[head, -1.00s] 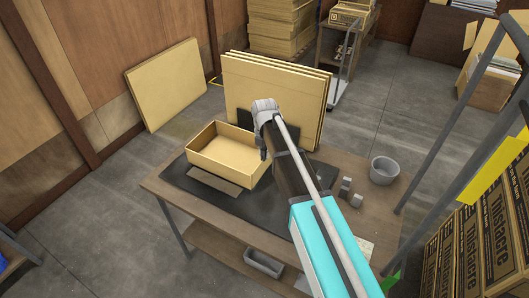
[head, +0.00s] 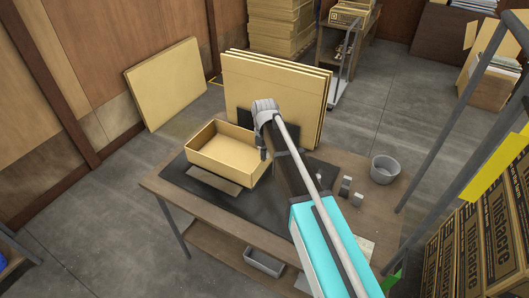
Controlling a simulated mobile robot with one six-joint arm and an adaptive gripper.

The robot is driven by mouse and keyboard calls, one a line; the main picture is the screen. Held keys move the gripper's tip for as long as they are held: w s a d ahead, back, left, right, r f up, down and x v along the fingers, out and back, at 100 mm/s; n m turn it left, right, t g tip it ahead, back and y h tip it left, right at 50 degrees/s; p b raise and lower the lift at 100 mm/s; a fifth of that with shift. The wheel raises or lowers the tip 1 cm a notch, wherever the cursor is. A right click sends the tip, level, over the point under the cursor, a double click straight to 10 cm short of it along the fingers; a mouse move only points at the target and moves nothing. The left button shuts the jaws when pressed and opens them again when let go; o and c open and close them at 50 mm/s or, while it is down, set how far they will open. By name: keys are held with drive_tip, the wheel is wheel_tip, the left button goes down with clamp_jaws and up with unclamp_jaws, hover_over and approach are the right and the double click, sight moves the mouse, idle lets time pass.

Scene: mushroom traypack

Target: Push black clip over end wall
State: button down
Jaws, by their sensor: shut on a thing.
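An open cardboard tray (head: 213,176) sits on the dark mat (head: 240,210) on the wooden table. My gripper (head: 263,154) points down at the tray's right end wall, at or very close to its top edge. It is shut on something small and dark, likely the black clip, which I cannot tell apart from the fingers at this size. Whether the clip straddles the wall is hidden. My arm covers the area right of the tray.
A flat cardboard piece (head: 213,181) lies along the tray's front. Tall cardboard sheets (head: 275,95) stand behind it. Small grey blocks (head: 345,186) and a grey bowl (head: 385,169) stand at the table's right. The mat's front is clear.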

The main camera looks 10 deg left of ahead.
drive_tip(key=shift+f+b, duration=0.3)
idle(0.6)
drive_tip(key=c, duration=0.5)
unclamp_jaws()
drive_tip(key=o, duration=0.5)
drive_tip(key=shift+c, duration=0.2)
drive_tip(key=shift+r, duration=0.1)
drive_tip(key=shift+r+p, duration=3.95)
drive_tip(key=shift+p, duration=0.1)
drive_tip(key=shift+d, duration=0.1)
